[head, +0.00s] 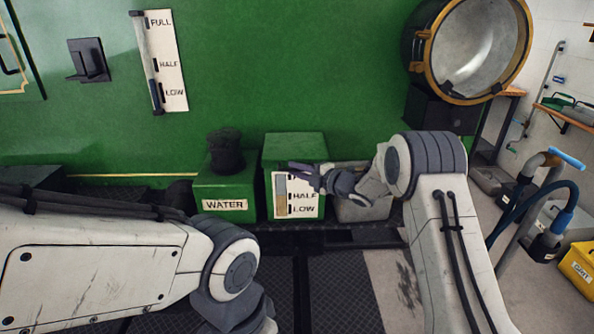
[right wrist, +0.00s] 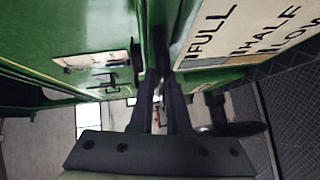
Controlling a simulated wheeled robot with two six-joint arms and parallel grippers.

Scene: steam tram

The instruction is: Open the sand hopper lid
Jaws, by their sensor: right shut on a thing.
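The sand hopper is a green box with a white FULL/HALF/LOW gauge plate (head: 293,208) on its front, in the middle of the head view. Its green lid (head: 295,146) is at the top; I cannot tell how far it is open. My right gripper (head: 299,170) reaches in from the right at the lid's front edge. In the right wrist view, the dark fingers (right wrist: 160,82) are close together at a thin green edge beside the gauge plate (right wrist: 245,35). They are shut on what seems to be the lid; the contact is partly hidden. My left gripper is out of view.
A green WATER box (head: 225,205) with a dark filler neck (head: 225,150) stands just left of the hopper. A grey bin (head: 362,208) is on its right, partly behind my right arm. The green wall (head: 290,60) rises behind. Blue-handled hoses and a yellow box (head: 580,265) are far right.

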